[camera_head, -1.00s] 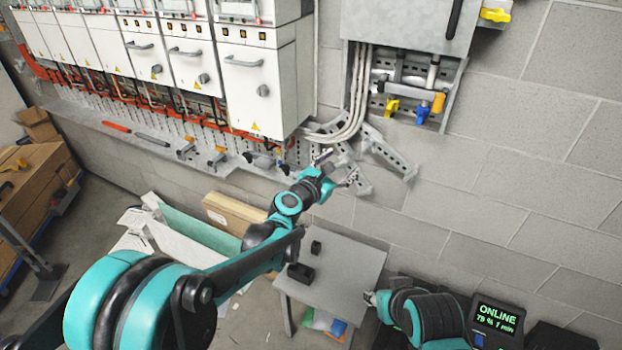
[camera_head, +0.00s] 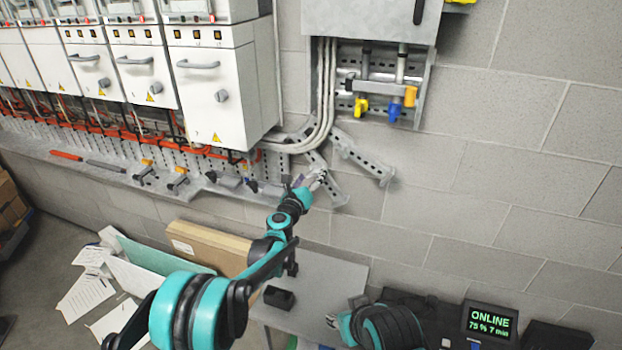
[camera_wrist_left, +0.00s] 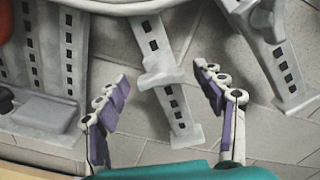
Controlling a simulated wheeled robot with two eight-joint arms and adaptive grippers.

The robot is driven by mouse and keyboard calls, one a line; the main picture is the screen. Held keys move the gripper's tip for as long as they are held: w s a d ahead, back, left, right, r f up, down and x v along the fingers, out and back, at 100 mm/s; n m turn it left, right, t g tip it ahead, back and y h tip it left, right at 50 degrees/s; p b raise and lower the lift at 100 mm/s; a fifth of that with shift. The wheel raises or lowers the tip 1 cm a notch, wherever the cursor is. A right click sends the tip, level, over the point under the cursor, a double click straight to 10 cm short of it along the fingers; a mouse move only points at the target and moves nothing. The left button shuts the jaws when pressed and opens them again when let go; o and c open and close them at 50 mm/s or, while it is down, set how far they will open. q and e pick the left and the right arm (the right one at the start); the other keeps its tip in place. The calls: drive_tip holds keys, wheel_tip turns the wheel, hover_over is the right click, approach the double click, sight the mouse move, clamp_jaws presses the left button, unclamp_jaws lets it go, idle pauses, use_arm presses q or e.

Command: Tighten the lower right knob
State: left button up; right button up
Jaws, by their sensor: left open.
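Knobs sit on the fronts of the white drawers; the rightmost drawer's round grey knob (camera_head: 221,96) is at its lower right, below a grey handle. Yellow (camera_head: 361,106), blue (camera_head: 394,110) and orange (camera_head: 410,96) knobs or handles are under the grey wall box. I cannot tell which knob the task names. My left gripper (camera_head: 312,183) is below and right of the drawers, by the slotted brackets, apart from all knobs. In the left wrist view my left gripper (camera_wrist_left: 163,82) is open and empty. My right gripper (camera_head: 332,321) shows small at the bottom; its jaws are unclear.
Slotted metal brackets (camera_head: 363,160) stick out from the wall near my left gripper. A grey ledge (camera_head: 120,177) with clamps runs under the drawers. A grey table (camera_head: 325,275) and a cardboard box (camera_head: 205,245) stand below. The block wall at right is bare.

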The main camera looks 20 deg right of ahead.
use_arm(q)
drive_tip(key=shift+w+d, duration=0.1)
drive_tip(key=shift+d, duration=0.05)
drive_tip(key=c, duration=1.2)
drive_tip(key=shift+o, duration=0.2)
